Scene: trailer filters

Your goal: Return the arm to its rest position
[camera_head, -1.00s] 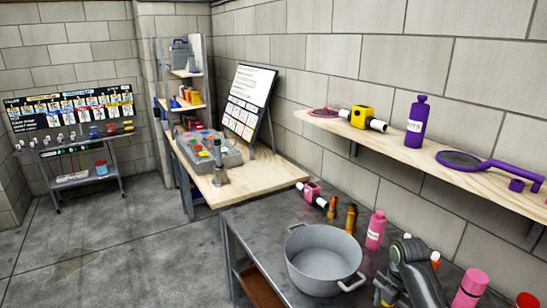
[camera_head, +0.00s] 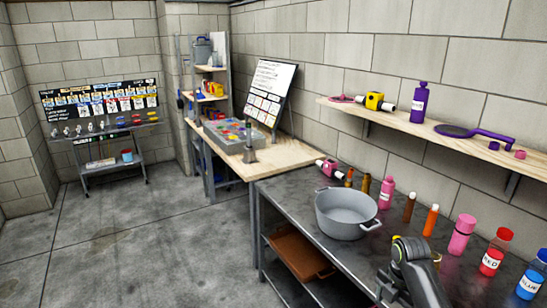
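One of my arms shows at the bottom right, in front of the metal table (camera_head: 290,195), as a dark grey link and joint. It looks like my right arm. Its gripper cannot be made out, and the joint hides part of the table behind it. My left arm and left gripper are not in the picture. No object is seen held.
A grey pot (camera_head: 345,218), a pink bottle (camera_head: 386,194), a red-labelled bottle (camera_head: 493,255) and a blue-labelled bottle (camera_head: 531,278) stand on the table. A wooden shelf (camera_head: 400,121) runs along the right wall above. Open floor (camera_head: 140,245) lies to the left.

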